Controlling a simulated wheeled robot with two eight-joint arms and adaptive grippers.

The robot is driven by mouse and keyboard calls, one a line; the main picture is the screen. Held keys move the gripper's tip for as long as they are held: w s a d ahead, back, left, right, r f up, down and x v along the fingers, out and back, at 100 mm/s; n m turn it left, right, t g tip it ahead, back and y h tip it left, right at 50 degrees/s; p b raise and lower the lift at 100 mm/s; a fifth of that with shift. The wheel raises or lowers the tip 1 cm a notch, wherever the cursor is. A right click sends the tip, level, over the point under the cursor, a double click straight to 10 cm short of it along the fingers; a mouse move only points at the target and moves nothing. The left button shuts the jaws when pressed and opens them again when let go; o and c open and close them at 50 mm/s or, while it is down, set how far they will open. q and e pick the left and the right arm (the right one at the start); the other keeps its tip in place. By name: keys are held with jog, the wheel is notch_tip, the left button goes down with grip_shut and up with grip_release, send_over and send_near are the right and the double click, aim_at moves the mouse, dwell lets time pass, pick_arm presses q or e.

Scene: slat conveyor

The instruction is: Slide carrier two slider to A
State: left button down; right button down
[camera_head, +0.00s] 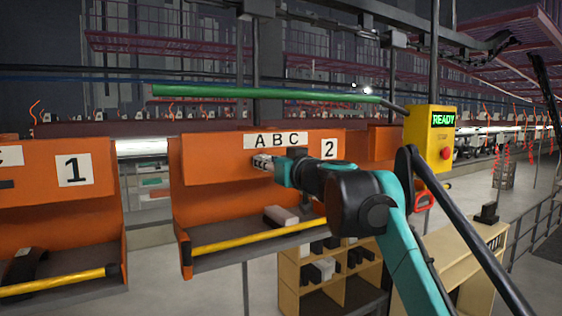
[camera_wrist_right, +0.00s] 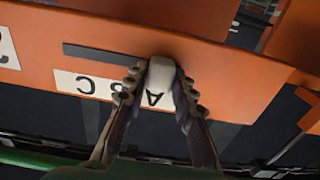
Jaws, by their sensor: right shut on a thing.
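Carrier two (camera_head: 215,158) is an orange hanging carrier with a white "2" label and an "A B C" label (camera_head: 277,140). My right gripper (camera_head: 262,163) is at its upper panel, below the letter A. In the right wrist view, seen upside down, my right gripper (camera_wrist_right: 158,90) is shut on the pale slider (camera_wrist_right: 161,72). The slider is in line with the letter A (camera_wrist_right: 153,99), and the dark slot (camera_wrist_right: 95,54) shows bare on the C side. A finger mostly hides the letter B. My left gripper is not in view.
Carrier one (camera_head: 110,180) hangs to the left. A grey box (camera_head: 281,216) lies in carrier two behind its yellow bar (camera_head: 255,237). A green rail (camera_head: 250,92) runs above.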

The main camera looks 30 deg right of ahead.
jog(key=c, duration=1.2)
grip_release()
jog(key=shift+a, duration=0.35)
jog(key=s, duration=0.8)
jog(key=s+d, duration=0.1)
jog(key=s, duration=0.3)
